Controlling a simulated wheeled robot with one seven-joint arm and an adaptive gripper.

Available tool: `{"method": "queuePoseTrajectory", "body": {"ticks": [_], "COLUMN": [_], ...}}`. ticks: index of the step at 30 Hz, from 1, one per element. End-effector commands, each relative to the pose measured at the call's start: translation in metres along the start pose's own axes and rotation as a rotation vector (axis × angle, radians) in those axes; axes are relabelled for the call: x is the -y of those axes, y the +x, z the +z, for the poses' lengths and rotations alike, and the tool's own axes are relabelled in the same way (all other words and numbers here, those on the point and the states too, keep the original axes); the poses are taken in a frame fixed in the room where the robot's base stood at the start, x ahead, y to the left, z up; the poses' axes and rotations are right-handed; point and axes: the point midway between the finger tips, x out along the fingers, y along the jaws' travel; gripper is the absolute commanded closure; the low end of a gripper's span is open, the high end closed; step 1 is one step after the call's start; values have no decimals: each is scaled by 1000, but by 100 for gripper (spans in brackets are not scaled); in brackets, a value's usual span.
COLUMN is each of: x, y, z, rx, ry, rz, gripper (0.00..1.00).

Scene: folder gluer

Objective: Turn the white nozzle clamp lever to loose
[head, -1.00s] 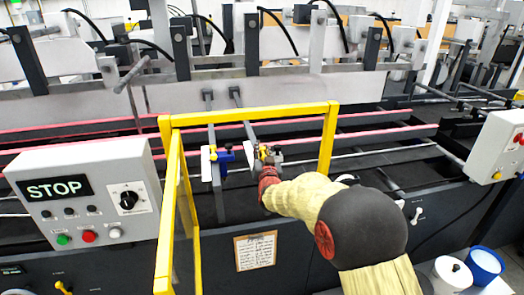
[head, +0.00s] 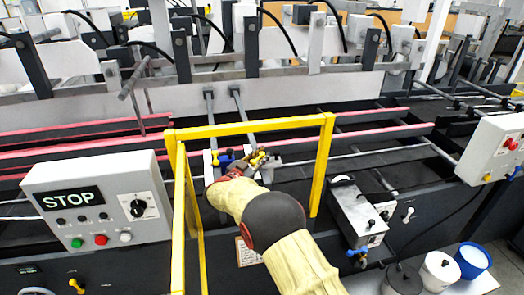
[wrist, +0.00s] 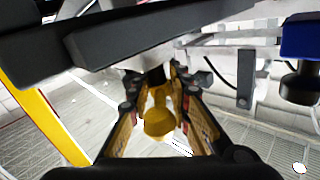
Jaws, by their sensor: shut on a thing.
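A yellow knob-ended lever (wrist: 158,115) stands between the fingers of my gripper (wrist: 160,82) in the wrist view, and the fingers are shut on it. In the head view my gripper (head: 258,163) is at the nozzle clamps behind the yellow frame, largely hidden by my arm. A blue clamp part (head: 228,156) is just left of it; a blue block (wrist: 303,36) with a dark knob shows at the wrist view's right. I cannot make out a white clamp lever at the nozzles. A small white handle (head: 408,215) is on the machine's front panel, far right of my gripper.
A STOP control box (head: 95,205) is at left, another control box (head: 492,148) at right. A grey box (head: 355,212) and several tubs, one blue (head: 472,260), are at lower right.

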Motion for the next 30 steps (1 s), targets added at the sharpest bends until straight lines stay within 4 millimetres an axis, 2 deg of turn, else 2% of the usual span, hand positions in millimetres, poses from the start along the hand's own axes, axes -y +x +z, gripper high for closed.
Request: {"method": "queuePoseTrajectory", "body": {"ticks": [10, 23, 24, 28, 30], "x": [0, 0, 0, 0, 0], "y": [0, 0, 0, 0, 0], "z": [0, 0, 0, 0, 0], "rx": [-17, -19, -19, -19, -19], "ry": [2, 2, 2, 2, 2], "rz": [85, 92, 92, 92, 92], "gripper": [100, 100, 80, 73, 73]}}
